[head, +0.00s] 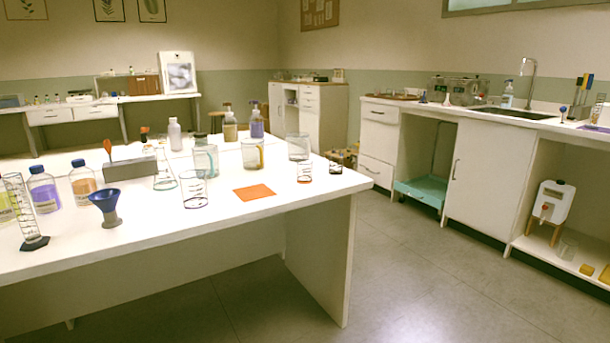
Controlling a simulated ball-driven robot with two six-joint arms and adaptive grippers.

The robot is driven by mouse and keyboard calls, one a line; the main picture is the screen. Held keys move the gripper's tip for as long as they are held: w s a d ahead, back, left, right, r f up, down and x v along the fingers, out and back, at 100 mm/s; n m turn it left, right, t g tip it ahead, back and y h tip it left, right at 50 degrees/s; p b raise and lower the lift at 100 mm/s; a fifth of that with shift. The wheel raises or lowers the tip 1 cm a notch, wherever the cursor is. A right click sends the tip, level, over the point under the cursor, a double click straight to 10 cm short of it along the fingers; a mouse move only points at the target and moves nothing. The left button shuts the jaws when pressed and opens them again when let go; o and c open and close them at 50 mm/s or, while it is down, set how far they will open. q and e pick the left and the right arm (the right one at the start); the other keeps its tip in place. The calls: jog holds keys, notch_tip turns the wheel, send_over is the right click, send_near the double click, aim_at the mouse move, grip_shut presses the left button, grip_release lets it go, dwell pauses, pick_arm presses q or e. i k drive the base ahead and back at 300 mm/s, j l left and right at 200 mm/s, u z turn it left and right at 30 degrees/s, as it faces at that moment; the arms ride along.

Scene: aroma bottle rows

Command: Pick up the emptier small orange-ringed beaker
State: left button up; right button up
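A small clear beaker (305,172) with an orange-looking ring low on it stands upright near the right end of the white table (230,228). It looks nearly empty, but its contents are too small to tell. Another clear beaker (194,189) stands left of the orange mat (254,192); its rim and base lines look dark or reddish, and I cannot tell its ring colour. A beaker with yellow-orange marking (253,154) stands farther back. I cannot tell for certain which beakers form the orange-ringed pair. Neither of my grippers shows in the head view.
A blue funnel (106,206), a graduated cylinder (24,212) and capped bottles (44,189) crowd the table's left. A larger beaker (298,147) and a small dark-ringed vessel (336,168) stand near the right end.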

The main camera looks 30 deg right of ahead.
aim_at(304, 166)
jog(key=i+z, duration=0.25)
jog(key=i, duration=0.4)
jog(key=i+j+z, duration=0.2)
jog(key=i, duration=0.4)
jog(key=l, duration=0.1)
